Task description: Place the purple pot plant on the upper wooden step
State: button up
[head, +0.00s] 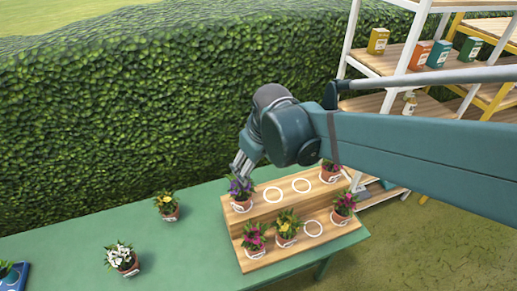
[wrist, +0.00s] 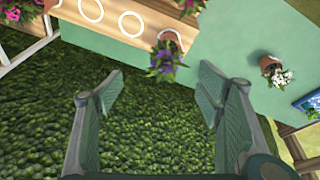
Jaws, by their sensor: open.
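The purple pot plant (head: 241,188) stands upright in its terracotta pot at the left end of the upper wooden step (head: 287,199). It also shows in the wrist view (wrist: 167,58), beyond the fingertips, with a white ring beside its pot. My gripper (head: 238,168) is just above and behind the plant in the head view, and looks close to its flowers. In the wrist view my gripper (wrist: 162,95) has its fingers wide apart with nothing between them. Two white rings on the upper step are empty.
A magenta plant (head: 330,168) stands at the upper step's right end. Magenta and yellow plants (head: 287,226) stand on the lower step, with one empty ring (head: 313,228). Yellow (head: 167,205) and white (head: 121,256) plants stand on the green table. A hedge (head: 120,120) rises behind.

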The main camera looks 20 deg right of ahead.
jog(key=s+d+r+m+t, duration=0.2)
jog(key=s+r+m+t, duration=0.1)
jog(key=s, duration=0.6)
jog(key=shift+r+m, duration=0.6)
jog(key=shift+r, duration=0.4)
